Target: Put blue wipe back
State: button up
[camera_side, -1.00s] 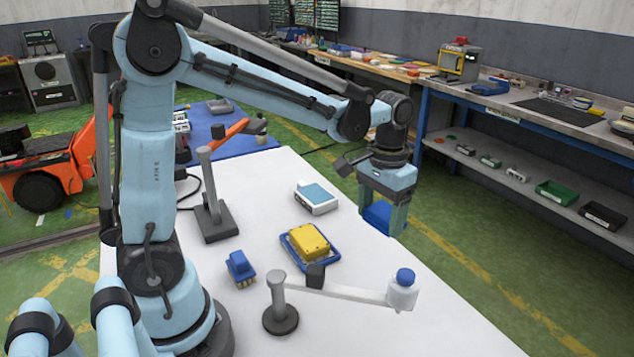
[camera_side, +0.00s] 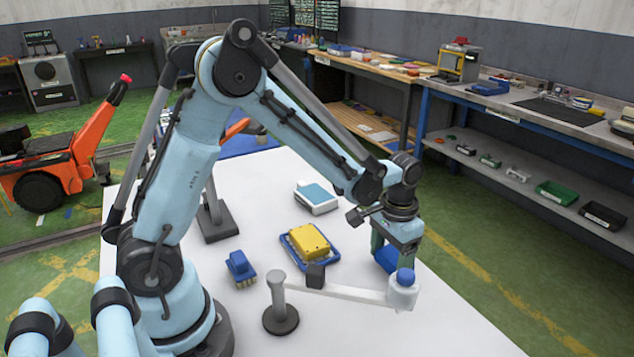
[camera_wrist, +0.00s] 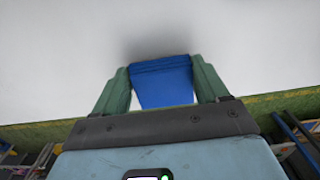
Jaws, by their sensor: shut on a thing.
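The blue wipe (camera_side: 385,259) hangs between the green fingers of my gripper (camera_side: 390,252), over the right part of the white table. In the wrist view the wipe (camera_wrist: 163,84) sits between both fingers of my gripper (camera_wrist: 160,70), with white table surface beyond it. In the side view its lower part is partly hidden behind the blue-capped end of a white bar. I cannot tell whether it touches the table. A white box with a blue top (camera_side: 317,197) stands farther back on the table, to the left of my gripper.
The white bar (camera_side: 345,291) with a blue cap (camera_side: 405,277) lies just in front of my gripper. A yellow block (camera_side: 309,241) rests on a blue tray (camera_side: 291,243). A blue brush (camera_side: 240,268) and a grey post (camera_side: 278,302) stand left. The table's right edge is close.

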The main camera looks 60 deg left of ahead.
aim_at(390, 257)
jog(key=shift+f, duration=0.35)
jog(key=o, duration=1)
jog(key=shift+f, duration=0.1)
notch_tip(390, 257, up, 12)
jog(key=shift+s+a+r+t, duration=0.3)
jog(key=shift+s+t, duration=0.9)
jog(key=shift+s, duration=0.65)
jog(key=shift+s+a+r+t, duration=0.25)
jog(key=shift+s+t, duration=0.95)
jog(key=shift+s, duration=0.65)
jog(key=shift+s+a+r+t, duration=0.3)
jog(key=shift+s+t, duration=0.9)
jog(key=shift+s, duration=0.65)
